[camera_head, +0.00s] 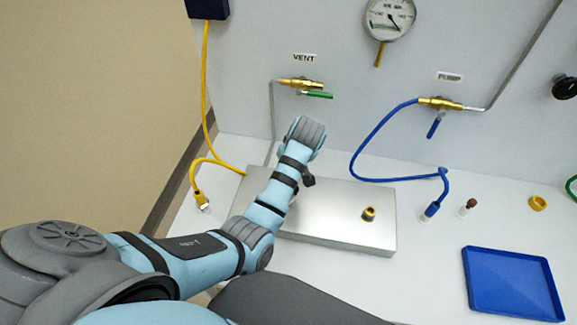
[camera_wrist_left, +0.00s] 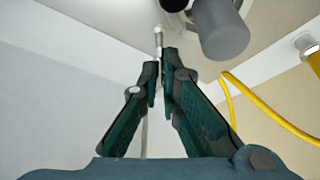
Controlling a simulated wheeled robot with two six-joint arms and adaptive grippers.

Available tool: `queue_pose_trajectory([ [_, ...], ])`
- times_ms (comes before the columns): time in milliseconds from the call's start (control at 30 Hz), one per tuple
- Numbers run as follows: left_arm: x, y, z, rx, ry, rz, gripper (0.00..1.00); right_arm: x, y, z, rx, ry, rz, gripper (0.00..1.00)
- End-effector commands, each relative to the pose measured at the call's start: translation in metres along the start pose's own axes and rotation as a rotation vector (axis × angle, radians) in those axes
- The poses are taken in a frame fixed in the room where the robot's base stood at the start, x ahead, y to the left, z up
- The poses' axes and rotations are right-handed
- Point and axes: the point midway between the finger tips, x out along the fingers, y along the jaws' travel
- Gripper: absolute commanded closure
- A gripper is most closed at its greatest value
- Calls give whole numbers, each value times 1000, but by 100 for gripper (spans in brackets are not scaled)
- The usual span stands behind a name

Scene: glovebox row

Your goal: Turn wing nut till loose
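I cannot make out a wing nut for certain in either view. In the head view, a small brass-coloured fitting (camera_head: 368,214) with a dark centre sits on top of a flat metal box (camera_head: 330,228). My left arm reaches in over the box's left part, and its fingers are hidden from the head camera. A thin pale pipe (camera_wrist_left: 158,38) shows beyond the tips. My right gripper is not in view.
Brass VENT (camera_head: 298,83) and PUMP (camera_head: 440,103) valves and a gauge (camera_head: 390,18) are on the back wall. A blue hose (camera_head: 362,143) and a yellow cable (camera_head: 204,90) hang down. A blue tray (camera_head: 512,284) lies front right. A grey cylinder (camera_wrist_left: 222,38) is near the left fingers.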

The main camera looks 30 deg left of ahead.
Motion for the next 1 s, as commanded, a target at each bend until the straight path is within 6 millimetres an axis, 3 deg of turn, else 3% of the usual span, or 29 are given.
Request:
queue_pose_trajectory([
  [467,3,3,3,-409,-8,-179,100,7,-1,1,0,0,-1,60],
  [1000,6,6,1,-799,-7,-340,100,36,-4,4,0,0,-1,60],
])
